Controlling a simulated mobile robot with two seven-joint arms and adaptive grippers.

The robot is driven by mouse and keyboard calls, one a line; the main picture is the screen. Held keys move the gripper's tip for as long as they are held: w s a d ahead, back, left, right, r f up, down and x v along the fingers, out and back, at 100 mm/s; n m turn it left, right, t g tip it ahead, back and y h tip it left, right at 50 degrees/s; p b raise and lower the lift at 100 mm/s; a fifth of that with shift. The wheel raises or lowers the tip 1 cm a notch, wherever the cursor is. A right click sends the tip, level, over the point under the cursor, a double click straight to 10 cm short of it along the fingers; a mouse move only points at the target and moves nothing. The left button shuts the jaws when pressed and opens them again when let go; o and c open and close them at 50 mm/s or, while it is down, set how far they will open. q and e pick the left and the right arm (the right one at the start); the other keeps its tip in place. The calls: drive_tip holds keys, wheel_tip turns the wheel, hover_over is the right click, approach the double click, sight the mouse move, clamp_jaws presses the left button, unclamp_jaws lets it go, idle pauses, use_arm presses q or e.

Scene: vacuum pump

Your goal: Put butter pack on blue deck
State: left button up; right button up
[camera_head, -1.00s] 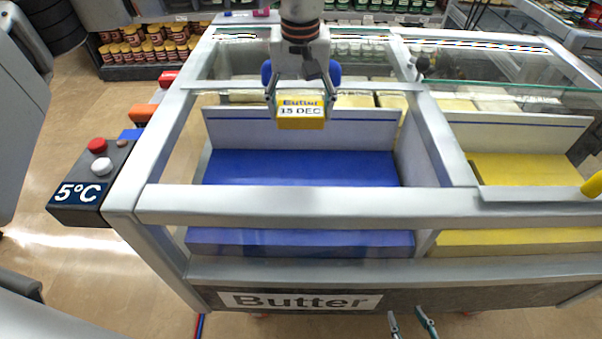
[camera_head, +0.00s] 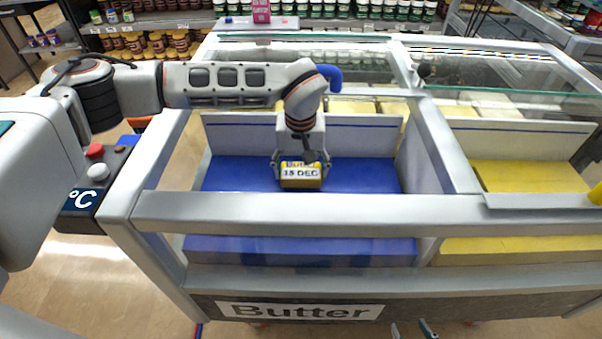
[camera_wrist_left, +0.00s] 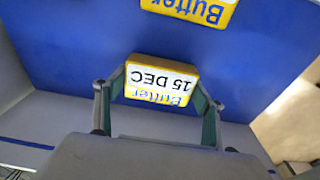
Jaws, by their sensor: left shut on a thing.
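My left gripper (camera_head: 301,168) is shut on a yellow and white butter pack (camera_head: 300,181) labelled "15 DEC". In the left wrist view the pack (camera_wrist_left: 161,82) sits between the two fingers, over the blue deck (camera_wrist_left: 75,50). In the head view the pack is over the middle of the blue deck (camera_head: 365,177), inside the cooler frame. I cannot tell whether it touches the deck. My right gripper (camera_head: 411,328) shows only its fingertips at the bottom edge, apart and empty.
A second yellow butter label (camera_wrist_left: 190,8) is cut off at the top of the left wrist view, over the blue. A grey front rail (camera_head: 310,209) crosses before the deck. A white back panel (camera_head: 365,134) stands behind it. A yellow deck (camera_head: 525,177) lies to the right.

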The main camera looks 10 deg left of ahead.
sight(301, 174)
use_arm(q)
drive_tip(key=shift+f, duration=0.5)
drive_tip(key=shift+f, duration=0.1)
drive_tip(key=o, duration=1.3)
wheel_tip(301, 174, up, 12)
drive_tip(key=s, duration=0.1)
drive_tip(key=shift+s+d+p, duration=0.15)
drive_tip(key=shift+s+p, duration=0.1)
drive_tip(key=shift+p, duration=0.15)
